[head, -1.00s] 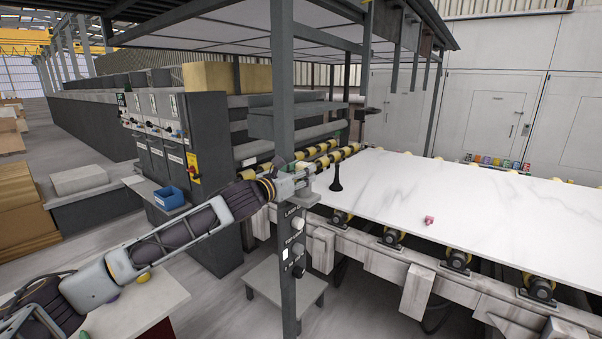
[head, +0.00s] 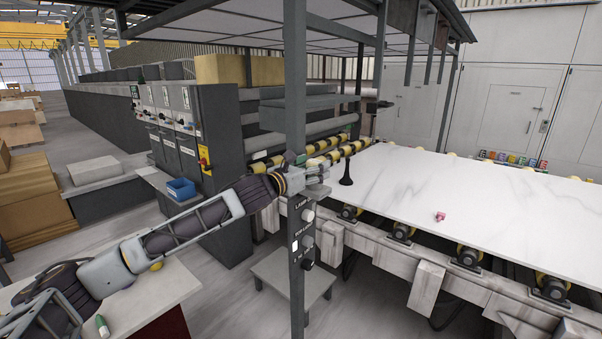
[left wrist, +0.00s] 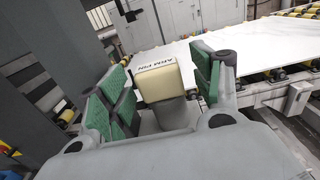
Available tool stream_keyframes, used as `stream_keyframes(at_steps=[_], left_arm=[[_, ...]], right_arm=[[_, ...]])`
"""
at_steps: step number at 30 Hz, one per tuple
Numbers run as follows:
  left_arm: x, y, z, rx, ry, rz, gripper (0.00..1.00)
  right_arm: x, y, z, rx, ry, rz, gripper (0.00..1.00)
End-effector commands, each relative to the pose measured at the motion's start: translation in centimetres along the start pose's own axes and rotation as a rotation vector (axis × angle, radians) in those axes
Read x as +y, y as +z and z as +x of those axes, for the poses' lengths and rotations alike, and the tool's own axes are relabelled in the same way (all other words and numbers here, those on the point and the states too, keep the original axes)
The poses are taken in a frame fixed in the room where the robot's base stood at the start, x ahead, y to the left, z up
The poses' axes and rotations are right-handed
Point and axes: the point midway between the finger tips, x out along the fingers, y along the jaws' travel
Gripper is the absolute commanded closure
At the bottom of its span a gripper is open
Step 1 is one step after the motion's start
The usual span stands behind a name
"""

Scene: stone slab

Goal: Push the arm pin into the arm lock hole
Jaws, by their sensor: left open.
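A cream block with a dark "ARM PIN" label (left wrist: 158,84) stands between the fingers of my left gripper in the left wrist view. My left gripper (left wrist: 157,92) is open, with green pads on both sides of the pin. The pin is too small to make out there. I cannot make out the arm lock hole in either view. My right gripper is not in view.
The grey post (head: 297,240) carries several knobs. A white marble slab (head: 480,190) lies on rollers to the right, with a black flared object (head: 346,168) and a small pink-red item (head: 440,216) on it. A blue bin (head: 181,189) sits left beyond my arm.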

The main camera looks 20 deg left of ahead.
Motion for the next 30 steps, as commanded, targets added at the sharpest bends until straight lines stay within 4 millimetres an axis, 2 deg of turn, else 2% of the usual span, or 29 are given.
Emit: stream_keyframes(at_steps=[8,30], left_arm=[[0.1,0.0,-1.2,0.000,0.002,0.001,0.34],[0.1,0.0,-6.9,0.000,0.002,0.001,0.34]], right_arm=[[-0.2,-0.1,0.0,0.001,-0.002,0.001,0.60],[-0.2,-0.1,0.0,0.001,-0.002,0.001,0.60]])
